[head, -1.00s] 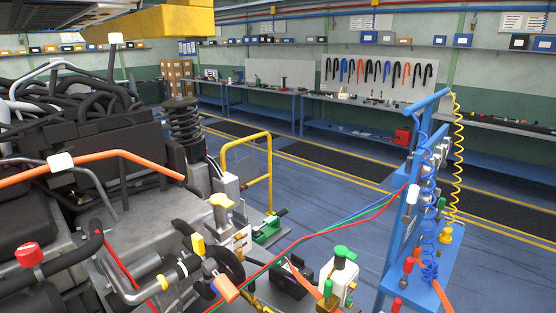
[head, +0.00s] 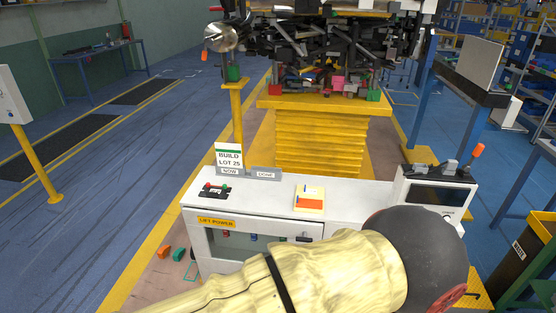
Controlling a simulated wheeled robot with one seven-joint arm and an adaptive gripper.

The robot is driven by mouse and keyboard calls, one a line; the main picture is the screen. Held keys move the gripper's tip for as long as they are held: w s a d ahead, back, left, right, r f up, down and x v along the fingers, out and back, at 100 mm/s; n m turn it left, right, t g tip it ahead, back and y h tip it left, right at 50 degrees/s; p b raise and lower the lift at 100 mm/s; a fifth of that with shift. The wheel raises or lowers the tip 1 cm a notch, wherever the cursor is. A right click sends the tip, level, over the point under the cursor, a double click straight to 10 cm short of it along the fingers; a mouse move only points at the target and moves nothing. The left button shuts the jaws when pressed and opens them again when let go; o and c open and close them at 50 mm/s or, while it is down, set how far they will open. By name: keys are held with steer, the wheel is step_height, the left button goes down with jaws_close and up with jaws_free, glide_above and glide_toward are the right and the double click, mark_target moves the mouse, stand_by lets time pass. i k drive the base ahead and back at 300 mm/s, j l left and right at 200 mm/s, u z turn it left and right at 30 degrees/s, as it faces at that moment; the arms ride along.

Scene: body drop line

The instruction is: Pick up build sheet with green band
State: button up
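A build sheet with a green band (head: 229,157) along its top edge stands upright at the back left of the white console (head: 350,192). It reads BUILD LOT 25. It is behind a small label marked NOW (head: 230,171). A grey label marked DONE (head: 265,174) is just right of it, with no sheet visible above it. A paper with an orange band (head: 309,199) lies flat on the console top. My arm crosses the bottom of the head view, well in front of the sheet. My gripper's fingers do not show.
A small black block with red and green buttons (head: 215,190) lies in front of the sheet. A control box with a dark screen (head: 436,192) is at the console's right. A yellow post (head: 238,125) and a yellow lift (head: 320,140) stand behind. Blue floor is open at left.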

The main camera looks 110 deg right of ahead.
mark_target(228, 155)
steer(key=z, duration=3.4)
steer(key=i+j+z, duration=0.3)
steer(key=i+j, duration=0.35)
steer(key=i, duration=0.3)
steer(key=i+j+z, duration=0.3)
steer(key=i+j, duration=0.6)
